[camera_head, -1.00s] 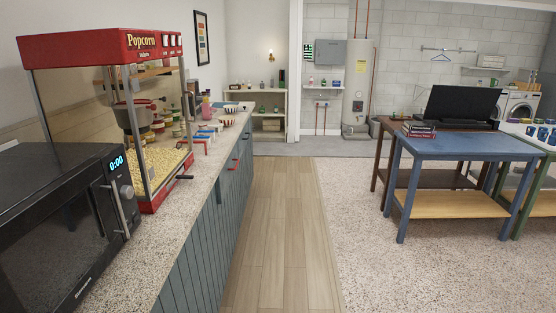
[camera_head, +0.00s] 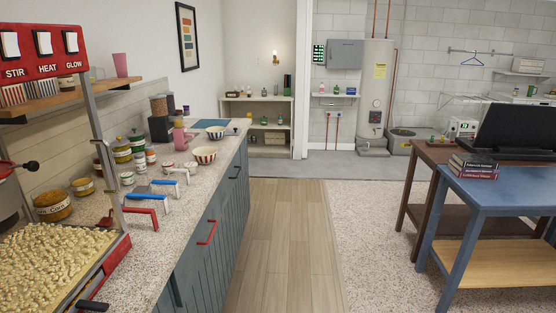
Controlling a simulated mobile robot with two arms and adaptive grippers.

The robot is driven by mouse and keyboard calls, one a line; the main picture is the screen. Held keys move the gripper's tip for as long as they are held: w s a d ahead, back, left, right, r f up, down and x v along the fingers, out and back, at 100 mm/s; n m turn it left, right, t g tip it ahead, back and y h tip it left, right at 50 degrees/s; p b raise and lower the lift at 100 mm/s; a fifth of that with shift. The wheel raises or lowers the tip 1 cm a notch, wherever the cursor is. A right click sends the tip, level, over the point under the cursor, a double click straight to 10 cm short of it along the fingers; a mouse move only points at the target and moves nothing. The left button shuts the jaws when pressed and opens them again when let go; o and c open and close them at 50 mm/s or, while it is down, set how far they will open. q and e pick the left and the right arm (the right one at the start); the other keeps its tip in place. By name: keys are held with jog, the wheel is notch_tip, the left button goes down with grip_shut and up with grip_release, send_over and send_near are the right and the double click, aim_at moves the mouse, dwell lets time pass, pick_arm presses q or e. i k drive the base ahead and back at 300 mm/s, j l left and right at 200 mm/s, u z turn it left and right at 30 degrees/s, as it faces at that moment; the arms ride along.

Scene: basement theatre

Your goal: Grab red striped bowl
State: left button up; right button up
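Neither of my grippers shows in the head view, and the bowl stands clear of any gripper.
The speckled counter (camera_head: 158,252) runs along the left, with a popcorn machine (camera_head: 50,262), jars (camera_head: 122,150) and scoops (camera_head: 167,190) on it. A blue table (camera_head: 500,192) stands right. The wooden floor strip (camera_head: 283,240) between is clear.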

aim_at(205, 156)
jog(key=i+u, duration=0.1)
jog(key=i, duration=0.4)
jog(key=i+l+u, duration=0.15)
jog(key=i, duration=0.35)
jog(key=i+l+u, duration=0.1)
jog(key=i, duration=0.4)
jog(key=i+l+u, duration=0.1)
jog(key=i, duration=0.35)
jog(key=i+l, duration=0.05)
jog(key=l, duration=0.05)
